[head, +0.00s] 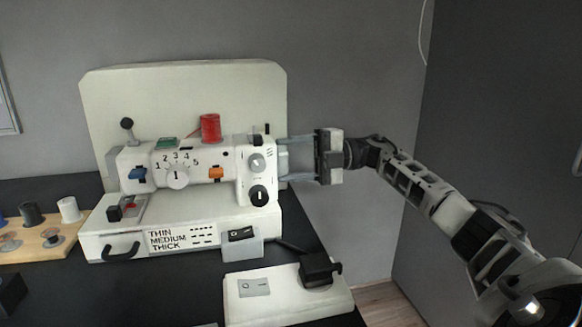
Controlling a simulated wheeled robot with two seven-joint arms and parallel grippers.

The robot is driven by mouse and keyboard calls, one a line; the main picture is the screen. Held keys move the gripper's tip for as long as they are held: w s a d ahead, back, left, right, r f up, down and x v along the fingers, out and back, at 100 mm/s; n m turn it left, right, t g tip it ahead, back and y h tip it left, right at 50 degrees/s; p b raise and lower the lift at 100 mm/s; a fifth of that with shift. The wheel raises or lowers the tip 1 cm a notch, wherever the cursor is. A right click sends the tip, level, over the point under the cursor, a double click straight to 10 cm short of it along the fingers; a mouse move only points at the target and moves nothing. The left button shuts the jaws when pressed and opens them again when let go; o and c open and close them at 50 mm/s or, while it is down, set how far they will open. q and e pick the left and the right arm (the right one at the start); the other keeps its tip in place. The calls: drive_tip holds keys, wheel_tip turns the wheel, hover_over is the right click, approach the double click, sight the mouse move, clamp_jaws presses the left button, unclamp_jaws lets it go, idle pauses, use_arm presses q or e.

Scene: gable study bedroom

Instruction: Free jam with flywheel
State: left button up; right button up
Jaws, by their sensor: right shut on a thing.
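A white sewing machine (205,190) stands on the dark table. It has a numbered dial (177,177), a red thread spool (210,127) on top and a lever at its left end. The flywheel (283,161) is at the machine's right end, seen edge-on and largely hidden. My right gripper (288,161) reaches in from the right, with one finger above and one below, shut on the flywheel. Any jammed thread or fabric is too small to make out. My left gripper is not in view.
A foot pedal-like white unit (238,308) with a switch and black block lies in front. A wooden spool board (45,247) with several spools is at the left. A pale panel (185,80) stands behind the machine. The wall is close on the right.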

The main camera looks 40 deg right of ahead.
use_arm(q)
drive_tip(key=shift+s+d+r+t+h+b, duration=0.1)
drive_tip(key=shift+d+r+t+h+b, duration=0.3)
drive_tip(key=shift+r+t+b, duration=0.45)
use_arm(e)
drive_tip(key=shift+f+n, duration=0.1)
drive_tip(key=shift+n, duration=1.8)
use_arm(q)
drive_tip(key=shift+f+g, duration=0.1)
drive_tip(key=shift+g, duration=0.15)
use_arm(e)
drive_tip(key=o, duration=1)
